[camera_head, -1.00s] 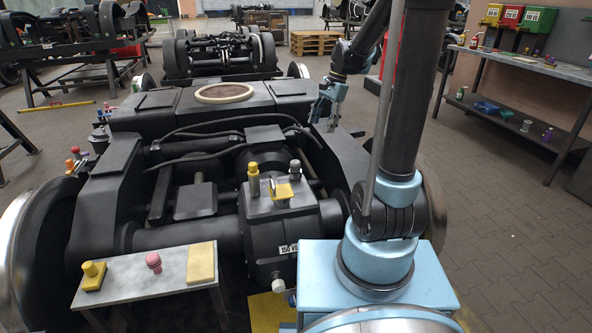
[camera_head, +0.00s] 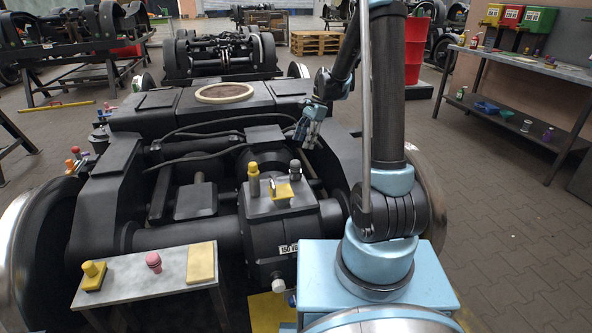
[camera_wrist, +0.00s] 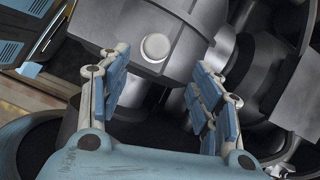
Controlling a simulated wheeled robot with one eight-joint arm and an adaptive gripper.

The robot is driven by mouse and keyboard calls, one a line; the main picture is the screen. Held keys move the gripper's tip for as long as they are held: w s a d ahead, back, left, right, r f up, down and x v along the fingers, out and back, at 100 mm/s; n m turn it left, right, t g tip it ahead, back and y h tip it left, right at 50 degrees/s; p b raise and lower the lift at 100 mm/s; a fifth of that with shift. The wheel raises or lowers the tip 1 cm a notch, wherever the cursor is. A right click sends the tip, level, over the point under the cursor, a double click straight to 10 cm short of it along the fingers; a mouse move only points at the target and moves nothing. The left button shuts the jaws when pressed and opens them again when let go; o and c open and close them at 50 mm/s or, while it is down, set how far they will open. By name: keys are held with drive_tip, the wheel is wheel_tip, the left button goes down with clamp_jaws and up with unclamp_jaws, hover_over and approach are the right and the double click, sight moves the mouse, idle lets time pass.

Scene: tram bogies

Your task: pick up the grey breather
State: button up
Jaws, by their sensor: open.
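The grey breather (camera_head: 295,171) is a small upright grey cylinder on top of the dark gearbox housing (camera_head: 262,238), at its right back corner in the head view. My gripper (camera_head: 304,138) is above and behind it, apart from it, pointing down. In the wrist view my gripper (camera_wrist: 160,72) is open, with nothing between its blue-padded fingers. A round pale cap (camera_wrist: 155,47) on a dark housing shows just beyond the fingers; I cannot tell if it is the breather.
A yellow-topped fitting (camera_head: 253,180) and a yellow bracket (camera_head: 282,191) stand on the same housing, left of the breather. Black hoses (camera_head: 215,135) cross behind. A small table (camera_head: 130,281) at front left bears a yellow knob (camera_head: 92,274) and a pink knob (camera_head: 153,262).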

sight(296, 161)
drive_tip(key=x, duration=1)
drive_tip(key=shift+s+a+f, duration=0.15)
drive_tip(key=shift+s+f, duration=0.15)
drive_tip(key=shift+c, duration=0.6)
drive_tip(key=c, duration=1.1)
